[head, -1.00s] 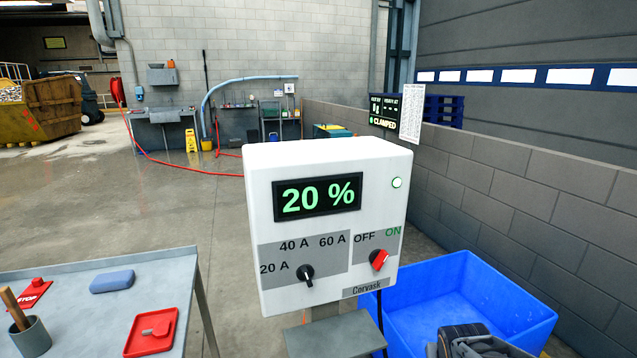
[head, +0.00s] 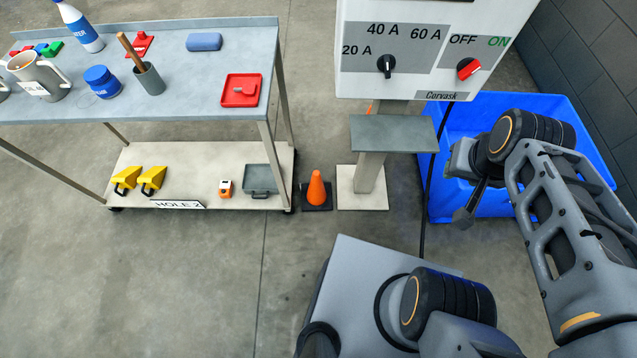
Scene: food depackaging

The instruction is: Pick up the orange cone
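The orange cone (head: 316,188) stands upright on a dark square base on the concrete floor. It is between the right end of the trolley and the pale foot of the control box's post. My arm is on the right of the head view, bent over the blue bin. The end of my arm shows near the bin's left side, well to the right of the cone and apart from it.
A metal trolley (head: 190,105) stands at the left with bottles, a mug and a red tray on top. Its lower shelf (head: 200,160) holds yellow scoops and a grey pan. A control box (head: 420,40) and a blue bin (head: 440,205) are right of the cone. Floor in front is clear.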

